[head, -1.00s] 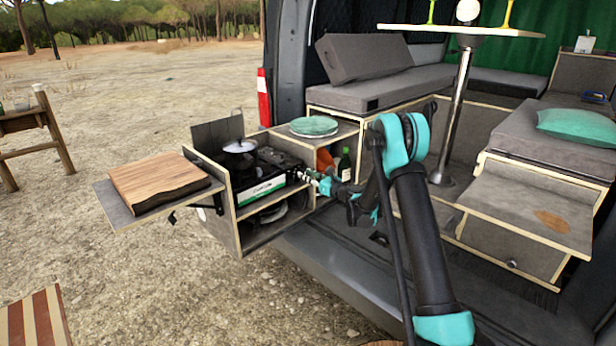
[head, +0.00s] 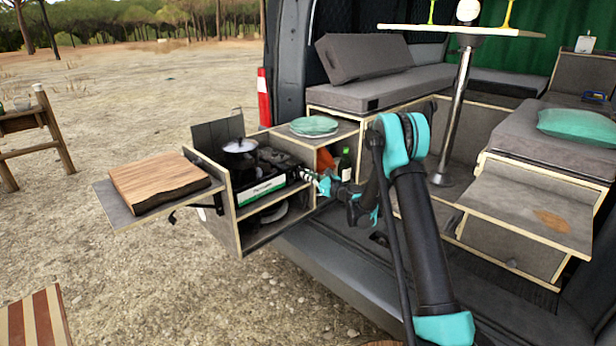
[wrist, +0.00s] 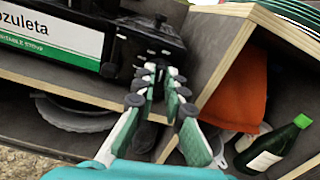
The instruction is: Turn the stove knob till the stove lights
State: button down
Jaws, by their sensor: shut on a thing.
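The portable stove (head: 262,191) is a black box with a white and green label on its front, set in the wooden side unit. In the wrist view the label (wrist: 55,38) and the stove's dark right end show at the top left. My gripper (head: 304,177) is at the right end of the stove's front. In the wrist view its fingers (wrist: 160,74) are closed in on the stove knob, which is mostly hidden between the fingertips. A pot with a lid (head: 239,154) stands on the stove. I see no flame in either view.
A cutting board (head: 160,180) lies on the fold-out shelf at the left. Stacked plates (head: 313,126) sit on the unit's top. A green bottle (wrist: 275,148) and an orange cloth (wrist: 237,92) are in the compartment right of the stove, close to my gripper.

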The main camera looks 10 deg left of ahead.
jog(key=n, duration=0.7)
jog(key=f+n, duration=0.1)
jog(key=n, duration=1.4)
jog(key=shift+s+a+f+n, duration=0.2)
jog(key=shift+s+f+n, duration=0.05)
jog(key=shift+s+n, duration=0.1)
jog(key=c, duration=1.6)
grip_release()
jog(key=shift+d, duration=0.15)
jog(key=v, duration=1.1)
jog(key=shift+s+d, duration=0.25)
jog(key=shift+s, duration=0.05)
